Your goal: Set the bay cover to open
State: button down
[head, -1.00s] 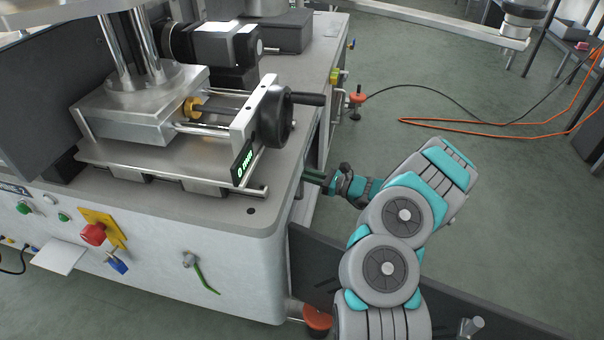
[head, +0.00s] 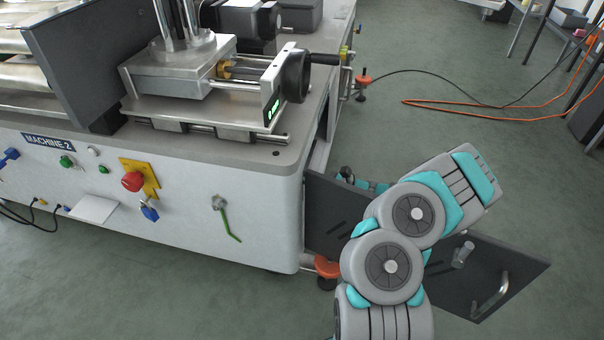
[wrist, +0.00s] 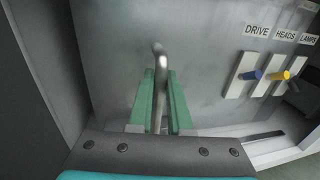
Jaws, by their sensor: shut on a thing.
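The bay cover (head: 430,245) is the dark panel swung out from the machine's right end in the head view. My gripper (wrist: 158,92) is hidden behind the cover in the head view. In the wrist view its green fingers are closed on a bent metal rod (wrist: 160,62) that stands in front of a grey panel. What the rod joins to is hidden. A dark upright panel fills the left of that view; I cannot tell whether it is the cover.
In the wrist view, switches labelled DRIVE, HEADS and LAMPS (wrist: 262,75) are to the right. The machine (head: 180,205) stands left of my arm. An orange foot (head: 327,267) stands by its corner. Open floor lies right, with an orange cable (head: 480,119).

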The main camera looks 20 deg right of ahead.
jog(key=c, duration=1.1)
grip_release()
jog(key=shift+v, duration=3.95)
